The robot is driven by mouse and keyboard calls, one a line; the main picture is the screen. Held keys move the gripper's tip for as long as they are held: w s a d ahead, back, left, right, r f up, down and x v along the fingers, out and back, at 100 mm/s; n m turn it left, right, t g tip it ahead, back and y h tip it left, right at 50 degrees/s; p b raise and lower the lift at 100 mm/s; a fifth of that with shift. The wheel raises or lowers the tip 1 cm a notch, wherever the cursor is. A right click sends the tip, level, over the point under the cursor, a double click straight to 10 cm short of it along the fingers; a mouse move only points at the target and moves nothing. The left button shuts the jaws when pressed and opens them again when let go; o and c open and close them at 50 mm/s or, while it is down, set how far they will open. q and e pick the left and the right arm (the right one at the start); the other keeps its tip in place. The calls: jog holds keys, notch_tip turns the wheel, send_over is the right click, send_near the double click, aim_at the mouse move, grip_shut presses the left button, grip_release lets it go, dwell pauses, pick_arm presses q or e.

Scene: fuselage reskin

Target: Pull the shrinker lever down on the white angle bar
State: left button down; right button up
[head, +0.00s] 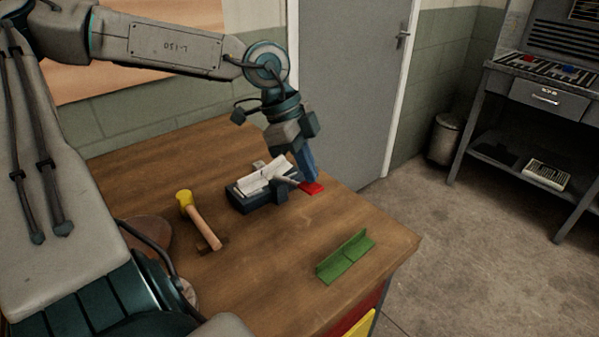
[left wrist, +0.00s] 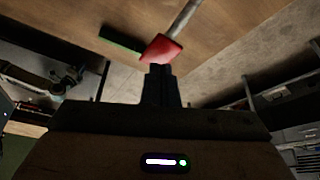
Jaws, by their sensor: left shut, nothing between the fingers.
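The shrinker (head: 246,199) is a dark block on the wooden bench. The white angle bar (head: 265,178) lies on top of it. The lever (head: 291,181) is a grey rod reaching right from the shrinker, with a red end (head: 314,188) low near the bench top. My left gripper (head: 312,180) points down at the red end. In the left wrist view the red end (left wrist: 161,49) and grey rod (left wrist: 185,17) show just beyond my closed fingertips (left wrist: 160,69). The fingers are shut with nothing between them; whether they touch the red end I cannot tell. My right gripper is not in view.
A green angle bar (head: 345,257) lies near the bench's front right. A mallet with a yellow head (head: 185,199) lies left of the shrinker. The bench (head: 290,285) is bare between them. A grey workbench (head: 540,110) and a bin (head: 444,138) stand at the right.

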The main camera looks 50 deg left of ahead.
pick_arm(q)
jog(key=shift+r+p, duration=1.15)
jog(key=shift+r, duration=1.3)
